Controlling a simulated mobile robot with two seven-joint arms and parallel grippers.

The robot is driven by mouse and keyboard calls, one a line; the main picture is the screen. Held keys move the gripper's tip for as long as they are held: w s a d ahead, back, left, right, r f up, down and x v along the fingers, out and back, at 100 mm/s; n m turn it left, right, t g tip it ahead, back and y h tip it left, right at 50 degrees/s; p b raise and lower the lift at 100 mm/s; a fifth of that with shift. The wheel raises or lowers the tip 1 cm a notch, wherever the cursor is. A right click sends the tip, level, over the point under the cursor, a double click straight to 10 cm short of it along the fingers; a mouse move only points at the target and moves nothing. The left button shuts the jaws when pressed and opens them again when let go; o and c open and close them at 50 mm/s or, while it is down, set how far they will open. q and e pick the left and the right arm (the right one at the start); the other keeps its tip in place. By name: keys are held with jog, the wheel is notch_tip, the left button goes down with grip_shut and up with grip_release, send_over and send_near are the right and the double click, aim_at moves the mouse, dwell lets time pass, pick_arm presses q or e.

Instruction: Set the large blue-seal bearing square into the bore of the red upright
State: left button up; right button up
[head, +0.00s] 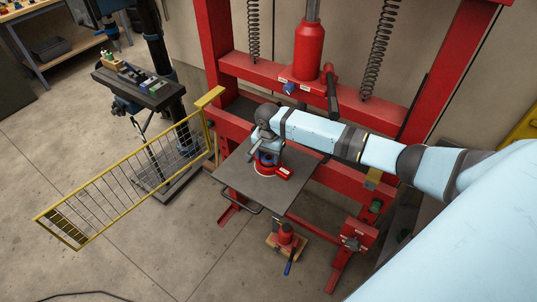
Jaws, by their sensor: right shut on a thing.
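My right arm comes in from the right, and its gripper (266,149) points down over the grey plate (239,178) of the red press. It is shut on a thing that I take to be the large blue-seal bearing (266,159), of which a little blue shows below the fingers. The red upright (268,170) is a small red piece on the plate, directly beneath the gripper. The gripper and wrist hide most of the bearing and the bore, so I cannot tell whether the bearing is square or touching the bore. My left gripper is not in view.
The red press frame (217,55) with its red cylinder (309,50) and springs rises behind the plate. A yellow mesh guard (140,160) stands to the left. A small red jack (286,236) is on the floor in front. The plate's left and front parts are clear.

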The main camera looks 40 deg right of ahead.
jog(key=o, duration=1.1)
jog(key=shift+c, duration=0.2)
